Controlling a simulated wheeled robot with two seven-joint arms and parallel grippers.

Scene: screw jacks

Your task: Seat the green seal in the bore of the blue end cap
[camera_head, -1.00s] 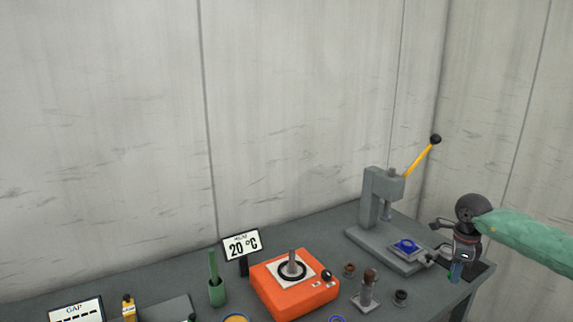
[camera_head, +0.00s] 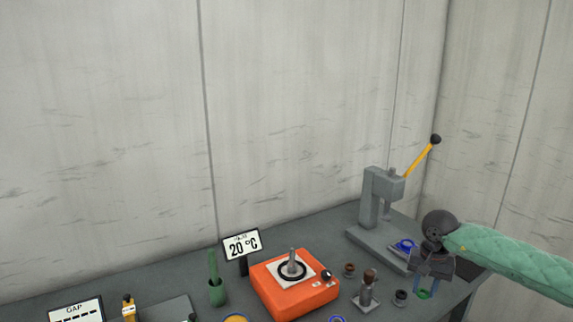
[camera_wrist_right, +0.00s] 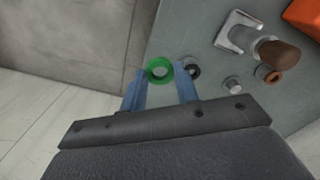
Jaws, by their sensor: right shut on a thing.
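The green seal (camera_head: 424,295) is a small ring held between the blue fingertips of my right gripper (camera_head: 428,290). In the right wrist view the green seal (camera_wrist_right: 160,69) sits at the tips of the two fingers (camera_wrist_right: 161,82), with its open middle facing the camera. The blue end cap (camera_head: 404,245) lies on the base of the grey press, behind and left of my right gripper, apart from the seal. Its bore is too small to make out. My left gripper is not in view.
The grey press (camera_head: 378,205) has a raised yellow lever (camera_head: 418,160). An orange heater (camera_head: 292,288), a brown-topped stamp (camera_head: 368,290), a brown ring (camera_head: 348,270), a dark ring (camera_head: 400,298) and a blue ring (camera_head: 337,319) stand left of my gripper.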

